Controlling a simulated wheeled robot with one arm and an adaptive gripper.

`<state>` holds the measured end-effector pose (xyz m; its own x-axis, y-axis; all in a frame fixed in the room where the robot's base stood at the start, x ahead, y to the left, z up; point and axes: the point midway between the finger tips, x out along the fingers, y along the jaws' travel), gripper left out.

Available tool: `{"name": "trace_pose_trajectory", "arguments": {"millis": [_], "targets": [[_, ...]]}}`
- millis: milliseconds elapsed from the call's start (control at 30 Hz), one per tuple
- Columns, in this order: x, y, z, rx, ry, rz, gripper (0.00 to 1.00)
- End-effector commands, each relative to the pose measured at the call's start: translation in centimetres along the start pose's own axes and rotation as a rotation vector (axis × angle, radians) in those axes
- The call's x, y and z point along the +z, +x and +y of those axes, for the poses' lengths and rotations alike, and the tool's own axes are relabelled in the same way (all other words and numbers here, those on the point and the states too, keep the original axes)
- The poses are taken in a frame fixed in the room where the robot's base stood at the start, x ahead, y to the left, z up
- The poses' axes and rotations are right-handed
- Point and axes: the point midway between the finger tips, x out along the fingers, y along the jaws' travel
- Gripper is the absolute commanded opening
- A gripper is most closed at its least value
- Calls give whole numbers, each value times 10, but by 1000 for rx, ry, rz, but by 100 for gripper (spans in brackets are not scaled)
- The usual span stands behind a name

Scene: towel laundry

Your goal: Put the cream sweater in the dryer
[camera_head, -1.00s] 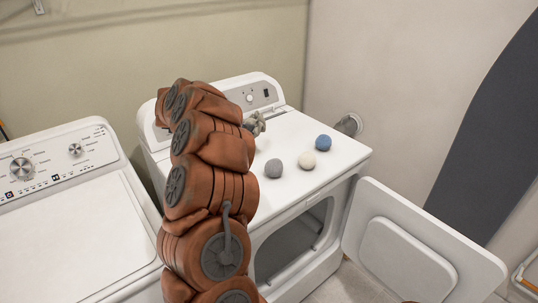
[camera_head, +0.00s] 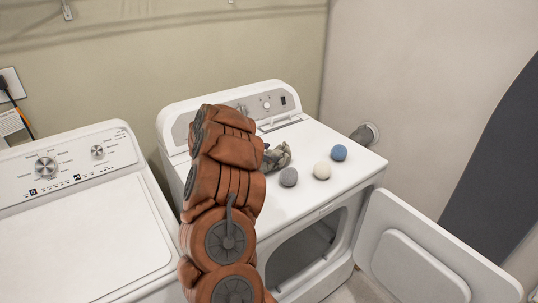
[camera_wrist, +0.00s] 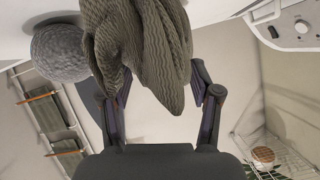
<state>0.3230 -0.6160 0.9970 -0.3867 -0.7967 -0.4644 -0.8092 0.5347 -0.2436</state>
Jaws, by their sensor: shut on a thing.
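A grey-beige ribbed knit garment (camera_wrist: 150,45), which looks like the sweater, hangs in my gripper (camera_wrist: 163,88) at the top of the wrist view. The fingers stand on either side of its lower part. In the head view my gripper (camera_head: 277,157) is a small grey shape above the dryer's top, partly behind my arm; I cannot separate garment from gripper there. The white dryer (camera_head: 325,205) stands right of centre. Its door (camera_head: 430,245) is swung open to the right, and its dark opening (camera_head: 300,255) faces front, partly hidden by my arm.
A grey ball (camera_head: 288,177), a cream ball (camera_head: 322,171) and a blue ball (camera_head: 339,152) lie on the dryer top. A white washer (camera_head: 85,225) stands at left. A dark board (camera_head: 500,160) is at right. The wrist view shows a wire rack (camera_wrist: 268,160).

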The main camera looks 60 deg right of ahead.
Motion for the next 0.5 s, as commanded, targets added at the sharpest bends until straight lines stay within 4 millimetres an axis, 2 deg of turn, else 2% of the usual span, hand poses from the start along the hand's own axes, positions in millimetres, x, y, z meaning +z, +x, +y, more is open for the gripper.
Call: {"name": "trace_pose_trajectory", "arguments": {"millis": [133,467,500], "targets": [[7,4,2,0,-1,1,0],[9,5,2,-1,-1,1,0],[9,5,3,0,0,0,66]]}}
